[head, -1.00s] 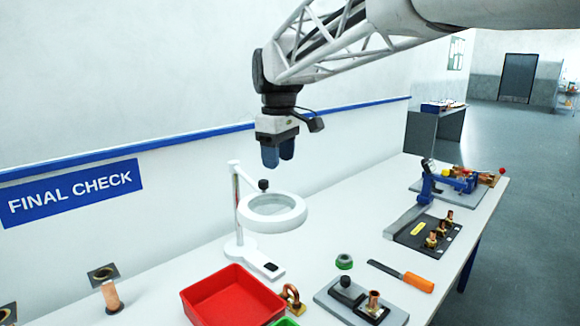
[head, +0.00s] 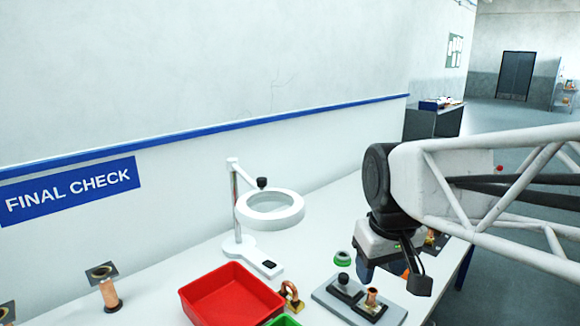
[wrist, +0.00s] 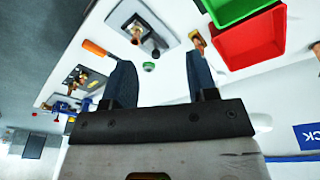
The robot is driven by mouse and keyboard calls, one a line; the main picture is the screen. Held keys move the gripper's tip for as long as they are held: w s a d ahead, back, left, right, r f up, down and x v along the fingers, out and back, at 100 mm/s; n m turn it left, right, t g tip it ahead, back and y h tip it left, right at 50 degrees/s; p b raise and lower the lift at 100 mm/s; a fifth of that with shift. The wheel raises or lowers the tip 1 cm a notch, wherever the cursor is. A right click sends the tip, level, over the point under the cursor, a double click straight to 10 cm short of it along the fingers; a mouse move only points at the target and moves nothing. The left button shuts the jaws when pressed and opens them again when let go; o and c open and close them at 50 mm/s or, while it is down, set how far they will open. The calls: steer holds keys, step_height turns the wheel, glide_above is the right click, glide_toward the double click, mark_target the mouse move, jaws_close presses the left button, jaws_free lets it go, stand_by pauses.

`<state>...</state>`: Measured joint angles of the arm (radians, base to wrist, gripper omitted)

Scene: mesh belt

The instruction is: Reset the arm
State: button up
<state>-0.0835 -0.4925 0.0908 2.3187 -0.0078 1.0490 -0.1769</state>
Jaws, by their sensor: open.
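My arm reaches in from the right in the head view. My gripper (head: 370,268) hangs low over the right half of the table, partly hidden by the wrist. In the wrist view my gripper (wrist: 160,65) shows two dark blue fingers spread apart.
A red tray (head: 228,299), copper fitting (head: 290,296) and grey fixture (head: 331,297) stand near the front. A white ring magnifier (head: 238,243) stands behind the tray. An orange-handled tool (wrist: 95,47) and black plate with fittings (wrist: 80,82) lie farther along the table.

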steer(key=s+d+f+m, duration=0.3)
steer(key=s+f, duration=0.4)
steer(key=s, duration=0.2)
steer(key=shift+d+f+t, duration=0.15)
steer(key=shift+d+t, duration=0.1)
steer(key=shift+t, duration=0.05)
